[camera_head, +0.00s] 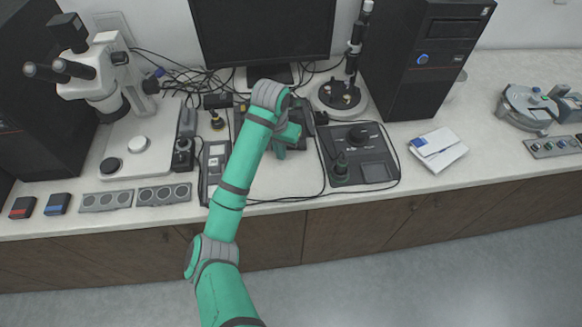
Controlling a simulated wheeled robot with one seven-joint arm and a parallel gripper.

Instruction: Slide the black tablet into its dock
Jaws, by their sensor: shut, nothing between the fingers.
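My green arm reaches up from the bottom of the view, and my gripper (280,152) is small at its far end, pointing down at the bench. It is shut with nothing held. A dark, flat-looking object (300,138) lies right behind and beside the gripper, partly hidden by my arm. It may be the black tablet or its dock; I cannot tell which. I cannot tell whether the gripper touches it.
A control panel with joystick (358,155) lies right of the gripper, with a cable around it. A microscope (100,75) stands left, a monitor (262,35) behind, a black computer tower (425,60) right. The counter beyond the white booklet (438,149) is mostly clear.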

